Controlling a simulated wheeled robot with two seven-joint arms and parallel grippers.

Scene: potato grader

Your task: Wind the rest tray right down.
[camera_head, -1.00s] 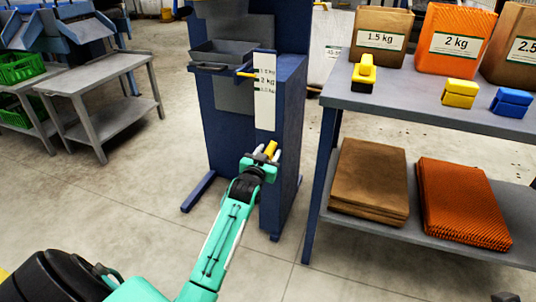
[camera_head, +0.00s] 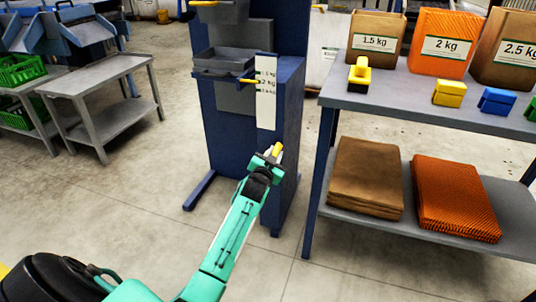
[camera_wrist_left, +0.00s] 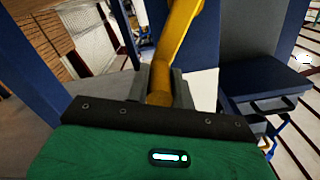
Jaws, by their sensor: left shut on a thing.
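The rest tray (camera_head: 224,61) is a dark grey shallow tray on the front of the blue machine (camera_head: 290,120). A yellow pointer (camera_head: 250,81) beside it lies near the top of the white scale (camera_head: 266,95), which has weight marks. My left gripper (camera_head: 271,157) is at the machine's column, below the scale. It is shut on a yellow crank handle (camera_head: 277,150). The handle also shows in the left wrist view (camera_wrist_left: 172,50), rising from between the fingers (camera_wrist_left: 160,88). The handle's joint to the machine is hidden. My right gripper is not in view.
A grey table (camera_head: 430,108) at the right bears labelled sacks (camera_head: 443,42) and yellow and blue clips (camera_head: 449,93). Folded sacks (camera_head: 367,175) lie on its lower shelf. A metal side table (camera_head: 100,75) and green crates (camera_head: 20,68) stand at the left. The floor between is clear.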

